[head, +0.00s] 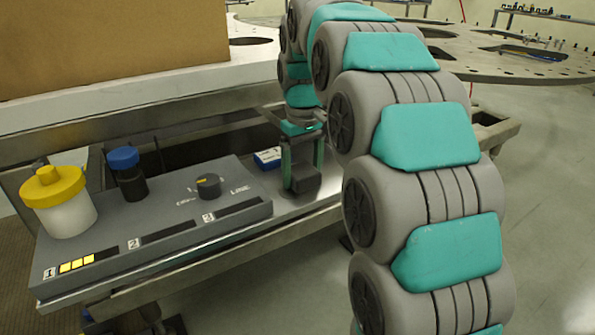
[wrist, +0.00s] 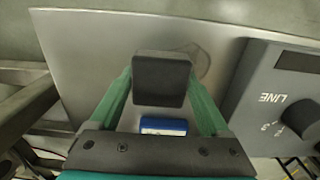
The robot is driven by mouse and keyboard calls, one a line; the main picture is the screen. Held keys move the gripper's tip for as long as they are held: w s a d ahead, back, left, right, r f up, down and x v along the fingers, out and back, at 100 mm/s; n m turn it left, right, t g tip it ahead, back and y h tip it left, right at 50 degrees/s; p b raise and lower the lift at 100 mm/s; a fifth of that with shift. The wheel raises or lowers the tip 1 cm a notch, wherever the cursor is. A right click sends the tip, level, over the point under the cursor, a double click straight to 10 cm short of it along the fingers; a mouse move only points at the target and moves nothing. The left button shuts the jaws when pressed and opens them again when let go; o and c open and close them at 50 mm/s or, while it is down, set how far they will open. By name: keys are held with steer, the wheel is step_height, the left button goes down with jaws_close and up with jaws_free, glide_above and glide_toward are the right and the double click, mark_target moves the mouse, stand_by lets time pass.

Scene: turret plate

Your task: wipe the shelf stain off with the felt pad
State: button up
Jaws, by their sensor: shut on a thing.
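My gripper (head: 303,172) points down over the right part of the metal shelf (head: 289,216), shut on the dark felt pad (wrist: 160,80). The pad is a small dark block between the green fingers. In the head view it is low at the shelf, but I cannot tell for sure whether it touches. A faint darker stain (wrist: 201,64) shows on the shelf just to the right of the pad in the wrist view. The pad may hide part of it.
A grey console (head: 165,220) with a dial (head: 208,186) stands beside the gripper. It bears a yellow-lidded white jar (head: 60,205) and a blue-capped dark bottle (head: 126,175). A small blue and white box (head: 268,158) lies near the gripper. A large plate overhangs the shelf.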

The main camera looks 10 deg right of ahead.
mark_target(281, 191)
steer(key=shift+s+a+f, duration=0.1)
steer(key=shift+s+a, duration=0.25)
steer(key=shift+a, duration=0.55)
steer(key=shift+s+a+f, duration=0.1)
steer(key=shift+s+a, duration=0.2)
steer(key=shift+a, duration=0.55)
steer(key=shift+s+a+r, duration=0.1)
steer(key=shift+s+a, duration=0.15)
steer(key=shift+a, duration=0.55)
steer(key=shift+s+a+r, duration=0.1)
steer(key=shift+s+a, duration=0.1)
steer(key=shift+a, duration=0.55)
steer(key=shift+w+d+r+p, duration=0.2)
steer(key=shift+w+d+p, duration=0.1)
steer(key=shift+d, duration=0.45)
steer(key=shift+w+d+f, duration=0.1)
steer(key=shift+w+d, duration=0.15)
steer(key=shift+d, duration=0.6)
steer(key=shift+w+d+f, duration=0.1)
steer(key=shift+w+d, duration=0.2)
steer(key=shift+d, duration=0.6)
steer(key=shift+w+d+f, duration=0.1)
steer(key=shift+w+d, duration=0.15)
steer(key=shift+d, duration=0.6)
steer(key=shift+r+p, duration=0.15)
steer(key=shift+p, duration=0.15)
